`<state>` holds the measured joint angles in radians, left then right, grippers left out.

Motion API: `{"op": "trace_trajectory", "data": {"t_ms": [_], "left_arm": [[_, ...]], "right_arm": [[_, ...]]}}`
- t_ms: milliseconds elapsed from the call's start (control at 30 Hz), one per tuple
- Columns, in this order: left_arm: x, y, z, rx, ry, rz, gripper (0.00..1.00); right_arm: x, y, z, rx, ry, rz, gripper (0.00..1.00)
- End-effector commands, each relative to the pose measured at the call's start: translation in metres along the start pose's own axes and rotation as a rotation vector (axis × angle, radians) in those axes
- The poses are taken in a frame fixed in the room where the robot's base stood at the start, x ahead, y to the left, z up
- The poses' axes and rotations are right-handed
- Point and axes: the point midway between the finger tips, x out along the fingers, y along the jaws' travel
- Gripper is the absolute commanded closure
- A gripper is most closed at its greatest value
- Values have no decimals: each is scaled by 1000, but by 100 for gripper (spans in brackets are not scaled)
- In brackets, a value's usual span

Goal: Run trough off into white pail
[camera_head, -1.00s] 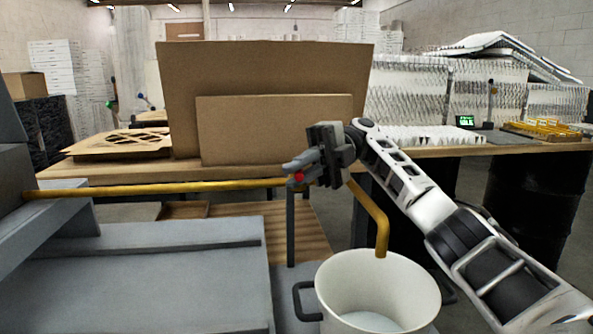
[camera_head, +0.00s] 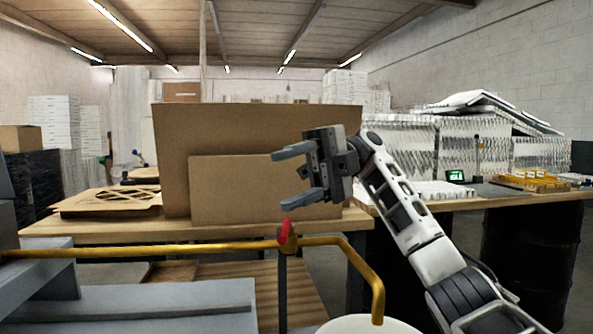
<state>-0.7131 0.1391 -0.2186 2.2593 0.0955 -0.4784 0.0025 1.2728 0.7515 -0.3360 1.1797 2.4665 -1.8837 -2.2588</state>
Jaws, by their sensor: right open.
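A yellow pipe (camera_head: 150,249) runs from the left past a red valve lever (camera_head: 284,232), which sticks up from it. The pipe bends down at its right end into a spout (camera_head: 377,300) above the white pail (camera_head: 370,325). Only the pail's top shows at the bottom edge; its inside is hidden. No stream shows at the spout. A grey metal body (camera_head: 150,305) lies at the lower left; I cannot tell if it is the trough. My right gripper (camera_head: 285,178) is open and empty, above the lever and apart from it. My left gripper is not in view.
A wooden table (camera_head: 110,228) stands behind the pipe with two large cardboard sheets (camera_head: 260,125) upright on it. A cut-out cardboard piece (camera_head: 110,202) lies at left. White pleated filters (camera_head: 470,150) and a small green-lit display (camera_head: 455,176) are at right.

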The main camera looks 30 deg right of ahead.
Motion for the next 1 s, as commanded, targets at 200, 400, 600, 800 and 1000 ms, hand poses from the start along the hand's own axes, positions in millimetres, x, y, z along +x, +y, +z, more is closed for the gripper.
{"op": "trace_trajectory", "data": {"t_ms": [200, 400, 600, 800, 1000], "left_arm": [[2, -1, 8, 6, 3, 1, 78], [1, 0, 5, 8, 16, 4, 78], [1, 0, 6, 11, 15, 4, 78], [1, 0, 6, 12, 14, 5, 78], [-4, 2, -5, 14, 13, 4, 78]], "right_arm": [[32, 13, -33, 7, 3, -8, 66], [50, 26, -54, 13, 0, -8, 66], [55, 30, -60, 17, -1, -8, 66], [55, 30, -60, 18, -1, -8, 66], [54, 41, -60, 26, -4, -10, 100]]}}
